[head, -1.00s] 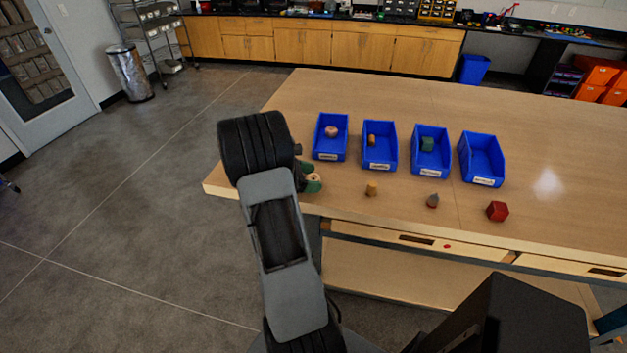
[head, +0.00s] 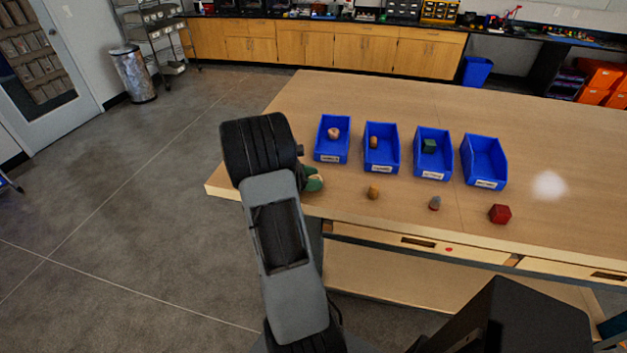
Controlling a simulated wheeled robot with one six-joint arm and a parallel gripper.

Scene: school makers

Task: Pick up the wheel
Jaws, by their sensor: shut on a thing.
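My gripper (head: 312,180) is at the table's left front corner, partly hidden behind my own arm. Its green fingers are low at the tabletop and shut on a small pale tan thing, which I take to be the wheel (head: 317,179). Only a sliver of the wheel shows between the fingers. I cannot tell whether it touches the table. A similar pinkish round piece (head: 333,132) lies in the leftmost blue bin (head: 331,157).
Other blue bins hold a tan piece (head: 374,142) and a green block (head: 429,146); the rightmost bin (head: 485,165) is empty. A tan piece (head: 374,193), a grey cone-like piece (head: 435,203) and a red block (head: 500,214) stand along the front. The table's right side is clear.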

